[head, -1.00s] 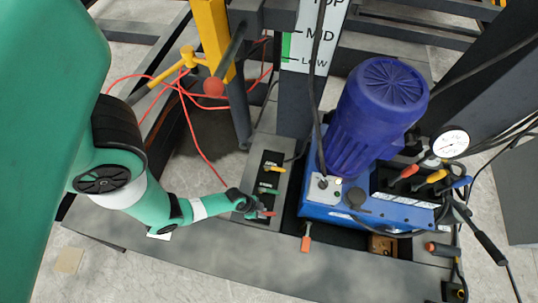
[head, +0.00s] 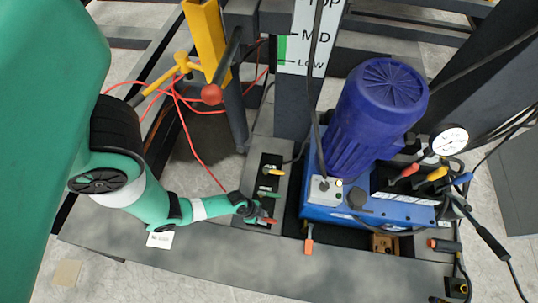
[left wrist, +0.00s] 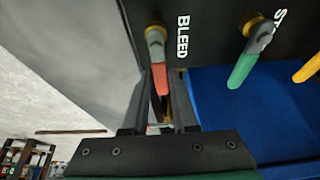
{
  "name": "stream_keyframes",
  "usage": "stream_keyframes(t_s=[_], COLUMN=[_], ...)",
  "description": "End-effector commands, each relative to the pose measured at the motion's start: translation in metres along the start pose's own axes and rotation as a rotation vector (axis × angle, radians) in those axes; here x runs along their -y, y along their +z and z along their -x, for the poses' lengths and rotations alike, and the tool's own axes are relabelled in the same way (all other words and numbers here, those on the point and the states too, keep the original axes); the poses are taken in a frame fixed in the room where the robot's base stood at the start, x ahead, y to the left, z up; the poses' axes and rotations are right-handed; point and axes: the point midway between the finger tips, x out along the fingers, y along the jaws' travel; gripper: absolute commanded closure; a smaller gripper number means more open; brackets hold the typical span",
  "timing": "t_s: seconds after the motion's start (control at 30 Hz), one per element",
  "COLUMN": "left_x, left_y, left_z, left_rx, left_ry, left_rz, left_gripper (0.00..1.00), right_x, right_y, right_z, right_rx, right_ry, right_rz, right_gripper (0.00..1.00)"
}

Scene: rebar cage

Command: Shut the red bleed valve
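The red bleed valve handle (head: 268,220) is the nearest of three handles on a black panel (head: 263,229). In the left wrist view its red lever (left wrist: 161,80) hangs from a brass fitting beside the word BLEED and points down the picture. My left gripper (head: 256,210) is at this lever. In the left wrist view its two fingers (left wrist: 165,98) stand on either side of the lever, apart from each other, with a gap still showing. Firm contact cannot be made out. My right gripper is not in view.
A green handle (head: 270,193) and a yellow handle (head: 275,171) sit close behind the red one. A blue pump with a large motor (head: 365,125) stands just right of the panel. A red hose (head: 200,155) lies to the left behind my arm. A yellow post (head: 205,35) rises behind.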

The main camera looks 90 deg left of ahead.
Motion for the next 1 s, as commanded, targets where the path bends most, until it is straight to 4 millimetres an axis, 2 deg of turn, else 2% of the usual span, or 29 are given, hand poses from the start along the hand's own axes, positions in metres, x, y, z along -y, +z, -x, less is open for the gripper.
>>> stream_keyframes(t_s=[0.03,0.1,0.13,0.47,0.57,0.8,1.0], left_x=[0.0,0.0,0.0,0.0,0.0,0.0,0.0], left_y=[0.0,0.0,0.0,-0.001,-0.002,-0.003,-0.001], left_z=[0.0,0.0,0.0,0.005,0.021,0.079,0.111], left_rx=[0.0,0.0,0.0,0.0,0.0,0.0,0.0], left_ry=[0.0,0.0,0.0,-0.001,-0.001,-0.003,-0.001], left_rz=[0.0,0.001,0.001,0.003,0.005,0.01,0.005], left_gripper=[0.62,0.49,0.47,0.47,0.47,0.47,0.47], right_x=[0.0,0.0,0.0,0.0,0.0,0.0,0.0], right_y=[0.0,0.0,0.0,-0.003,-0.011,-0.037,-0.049], right_z=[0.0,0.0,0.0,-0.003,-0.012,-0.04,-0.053], right_rx=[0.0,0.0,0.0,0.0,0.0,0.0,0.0], right_ry=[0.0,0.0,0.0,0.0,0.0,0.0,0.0], right_rz=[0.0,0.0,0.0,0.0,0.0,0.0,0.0], right_gripper=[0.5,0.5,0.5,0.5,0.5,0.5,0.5])
